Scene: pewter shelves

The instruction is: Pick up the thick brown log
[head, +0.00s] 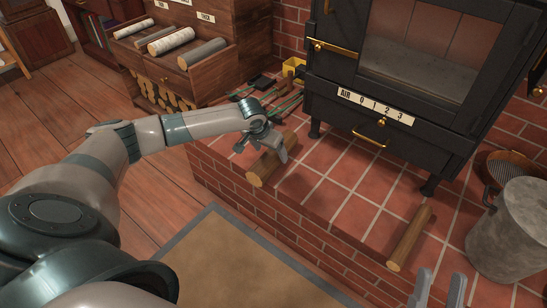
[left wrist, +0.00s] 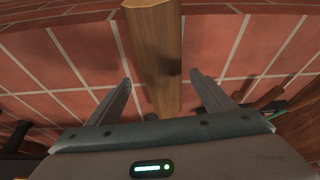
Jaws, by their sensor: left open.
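A thick brown log (head: 264,171) lies on the red tiled hearth, near its left front edge. My left gripper (head: 262,149) is over this log, partly hiding it. In the left wrist view the log (left wrist: 155,45) runs between the two spread fingers of the gripper (left wrist: 161,79), with a gap on each side. A second brown log (head: 410,238), which looks thinner, lies on the hearth farther right. My right gripper (head: 439,287) shows at the bottom right edge, its fingers apart with nothing between them.
A black stove (head: 400,130) stands behind the logs. A grey metal bucket (head: 510,230) is at the right. A wooden rack (head: 215,85) holds several pale and grey logs at the back left. Tools and a yellow box (head: 294,70) lie behind the left gripper. Tiles between the logs are clear.

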